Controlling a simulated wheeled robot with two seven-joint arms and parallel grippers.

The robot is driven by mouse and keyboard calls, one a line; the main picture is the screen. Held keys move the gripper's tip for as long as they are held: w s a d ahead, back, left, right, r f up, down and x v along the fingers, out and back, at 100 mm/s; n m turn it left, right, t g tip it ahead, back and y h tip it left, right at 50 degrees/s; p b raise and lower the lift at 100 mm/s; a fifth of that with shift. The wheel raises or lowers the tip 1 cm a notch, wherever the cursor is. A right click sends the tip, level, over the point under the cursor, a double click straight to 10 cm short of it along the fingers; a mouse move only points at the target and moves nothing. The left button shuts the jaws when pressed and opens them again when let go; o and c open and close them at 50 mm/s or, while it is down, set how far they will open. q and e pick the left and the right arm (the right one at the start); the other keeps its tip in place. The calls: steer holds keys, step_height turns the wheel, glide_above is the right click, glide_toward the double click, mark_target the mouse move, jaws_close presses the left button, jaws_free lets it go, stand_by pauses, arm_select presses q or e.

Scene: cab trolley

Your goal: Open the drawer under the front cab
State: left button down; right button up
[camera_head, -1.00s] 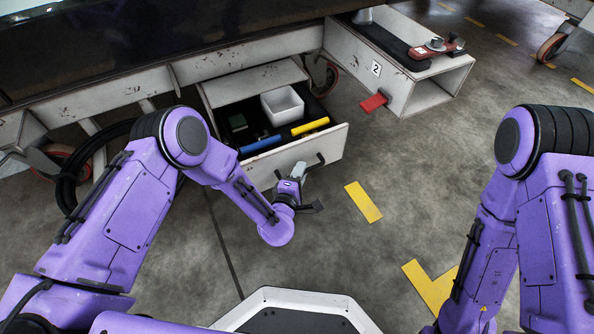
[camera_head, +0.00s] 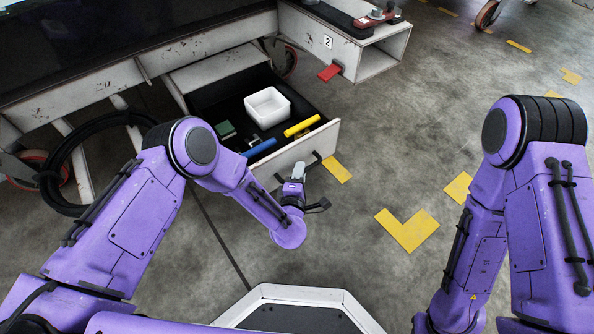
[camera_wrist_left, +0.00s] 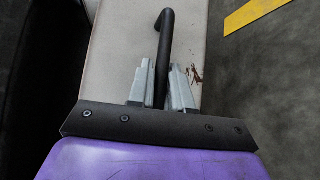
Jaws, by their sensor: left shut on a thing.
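The drawer (camera_head: 298,155) under the front cab stands open, its pale front panel pulled well out from the white housing (camera_head: 215,70). A black bar handle (camera_wrist_left: 164,28) sticks out from the panel. My left gripper (camera_head: 298,172) is at this panel. In the left wrist view its two grey fingers (camera_wrist_left: 162,85) are on either side of the handle, shut on it. My right arm shows at the right, but its gripper is not in view.
The drawer holds a white bin (camera_head: 267,107), a yellow tube (camera_head: 302,126), a blue tube (camera_head: 260,147) and a green box (camera_head: 225,130). A white step box (camera_head: 372,60) with a red pedal (camera_head: 329,72) stands to the right. Floor to the right is mostly clear.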

arm_select(q)
steer(key=shift+s+f, duration=0.1)
steer(key=shift+s, duration=0.15)
arm_select(e)
steer(key=shift+s, duration=0.2)
arm_select(q)
steer(key=c, duration=1.2)
jaws_free()
steer(key=shift+o, duration=0.2)
steer(key=shift+d, duration=0.1)
steer(key=shift+s, duration=0.1)
